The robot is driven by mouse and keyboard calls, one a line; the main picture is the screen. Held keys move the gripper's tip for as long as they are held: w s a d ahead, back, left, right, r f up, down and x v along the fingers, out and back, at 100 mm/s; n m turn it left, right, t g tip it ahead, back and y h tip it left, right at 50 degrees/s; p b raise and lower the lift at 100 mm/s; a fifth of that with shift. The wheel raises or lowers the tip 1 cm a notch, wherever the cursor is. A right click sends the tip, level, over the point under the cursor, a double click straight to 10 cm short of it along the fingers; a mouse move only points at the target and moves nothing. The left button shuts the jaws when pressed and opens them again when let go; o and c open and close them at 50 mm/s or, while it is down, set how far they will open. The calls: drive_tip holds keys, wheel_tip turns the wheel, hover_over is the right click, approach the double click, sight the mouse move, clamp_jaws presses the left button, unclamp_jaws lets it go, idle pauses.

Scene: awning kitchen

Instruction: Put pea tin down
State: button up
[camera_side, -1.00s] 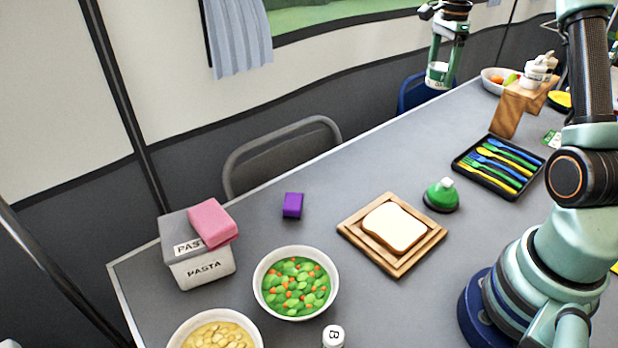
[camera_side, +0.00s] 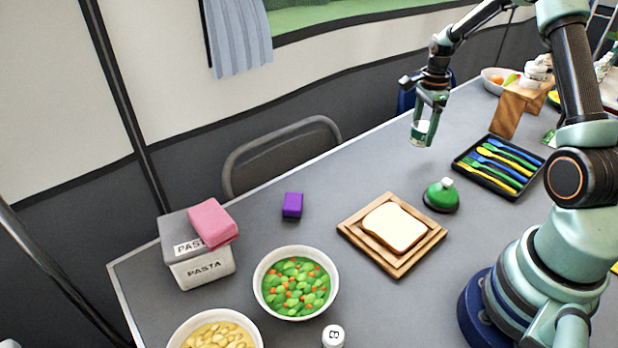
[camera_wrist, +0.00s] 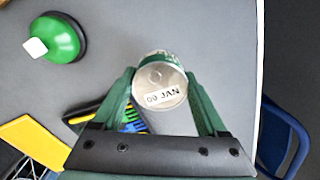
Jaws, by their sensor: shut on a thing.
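The pea tin (camera_side: 420,132) is a small can with a white and green label, held upright or nearly so between my gripper's fingers. My gripper (camera_side: 428,118) is shut on the tin. In the side view it hangs over the far edge of the grey table (camera_side: 375,150), left of the cutlery tray. How far the tin is above the table is hard to tell.
A green bell-shaped thing (camera_side: 441,196) stands nearby, with a cutlery tray (camera_side: 527,182) to its right. A bread slice lies on a wooden board (camera_side: 352,232). A wooden block (camera_side: 508,112) stands behind the tray. The table's far middle is clear.

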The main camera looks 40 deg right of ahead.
sight(415, 158)
drive_tip(key=shift+f, duration=2.7)
drive_tip(key=shift+f, duration=0.2)
drive_tip(key=o, duration=1.4)
drive_tip(key=shift+r, duration=0.1)
